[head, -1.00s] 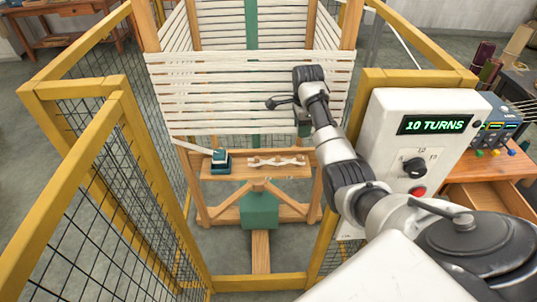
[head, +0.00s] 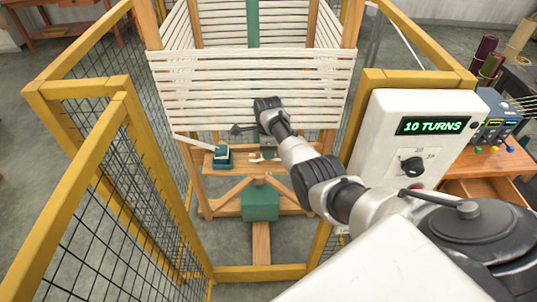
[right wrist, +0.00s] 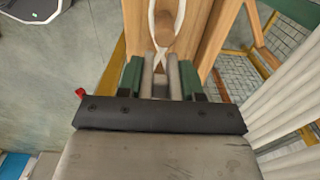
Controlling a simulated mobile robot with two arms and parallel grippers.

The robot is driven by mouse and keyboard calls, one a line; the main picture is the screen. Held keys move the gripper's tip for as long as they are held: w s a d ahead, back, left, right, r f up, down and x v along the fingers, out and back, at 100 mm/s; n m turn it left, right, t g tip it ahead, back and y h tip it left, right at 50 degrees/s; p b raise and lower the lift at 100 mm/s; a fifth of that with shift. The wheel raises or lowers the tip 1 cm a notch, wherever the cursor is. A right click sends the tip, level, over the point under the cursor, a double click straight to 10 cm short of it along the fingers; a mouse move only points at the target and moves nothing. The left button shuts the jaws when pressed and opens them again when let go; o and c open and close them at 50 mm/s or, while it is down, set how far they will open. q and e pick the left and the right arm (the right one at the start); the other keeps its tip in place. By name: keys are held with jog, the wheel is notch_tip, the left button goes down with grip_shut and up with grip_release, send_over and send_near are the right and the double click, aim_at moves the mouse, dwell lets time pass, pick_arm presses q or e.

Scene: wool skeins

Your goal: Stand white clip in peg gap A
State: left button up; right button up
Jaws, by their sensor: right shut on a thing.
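My right gripper (head: 267,149) is low over the wooden peg board (head: 239,161), in front of the white wound strands. I cannot tell whether the clip touches the yarn or board. No gap letter is readable, and my arm hides part of the peg row. My left gripper is not in view.
A dark green block (head: 222,158) stands on the board's left end. White wool strands (head: 210,88) hang close behind the gripper. Yellow mesh fence (head: 90,180) encloses the left side. A white control box (head: 385,145) reading "10 TURNS" stands to the right.

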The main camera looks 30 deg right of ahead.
aim_at(268, 161)
jog(key=shift+d+f, duration=0.1)
jog(key=shift+f, duration=1.35)
jog(key=shift+b, duration=0.3)
jog(key=shift+f, duration=0.2)
jog(key=o, duration=0.9)
jog(key=shift+r, duration=0.1)
jog(key=shift+r, duration=0.45)
notch_tip(268, 161, up, 12)
jog(key=shift+f, duration=0.25)
